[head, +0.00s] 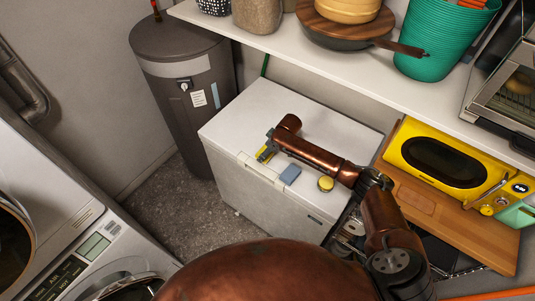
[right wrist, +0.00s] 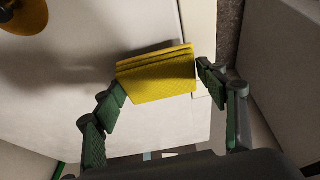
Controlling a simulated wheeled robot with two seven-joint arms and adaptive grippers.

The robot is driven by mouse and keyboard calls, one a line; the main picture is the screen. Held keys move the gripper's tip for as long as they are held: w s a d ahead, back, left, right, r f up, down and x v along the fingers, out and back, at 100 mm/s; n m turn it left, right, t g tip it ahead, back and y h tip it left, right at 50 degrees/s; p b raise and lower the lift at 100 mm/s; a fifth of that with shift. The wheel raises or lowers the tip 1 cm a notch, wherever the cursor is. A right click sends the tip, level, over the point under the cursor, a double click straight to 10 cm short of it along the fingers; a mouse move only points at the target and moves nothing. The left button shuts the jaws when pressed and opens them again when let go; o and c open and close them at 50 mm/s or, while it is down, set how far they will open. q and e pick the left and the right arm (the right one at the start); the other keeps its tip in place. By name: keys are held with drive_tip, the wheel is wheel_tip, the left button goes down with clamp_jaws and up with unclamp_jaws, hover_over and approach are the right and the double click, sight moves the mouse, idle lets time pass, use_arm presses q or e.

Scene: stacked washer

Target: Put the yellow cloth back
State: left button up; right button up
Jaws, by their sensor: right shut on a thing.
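The yellow cloth (right wrist: 156,75) is a folded block between the two green fingers of my right gripper (right wrist: 162,84) in the right wrist view. The fingers are shut on its two ends. In the head view my right gripper (head: 268,150) is over the front left part of the white chest freezer's lid (head: 265,105), with a bit of the yellow cloth (head: 262,156) showing at its tip. I cannot tell whether the cloth touches the lid. My left gripper is not in view.
A blue block (head: 290,174) and a round yellow-topped container (head: 325,183) are on the lid near its front edge. A grey water heater (head: 185,90) stands left of the freezer. A loaded white shelf (head: 420,95) hangs behind. A yellow microwave (head: 450,160) is at right.

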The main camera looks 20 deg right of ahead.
drive_tip(key=shift+f, duration=0.85)
drive_tip(key=o, duration=1)
drive_tip(key=shift+f, duration=0.15)
drive_tip(key=v, duration=1.2)
drive_tip(key=shift+r, duration=0.2)
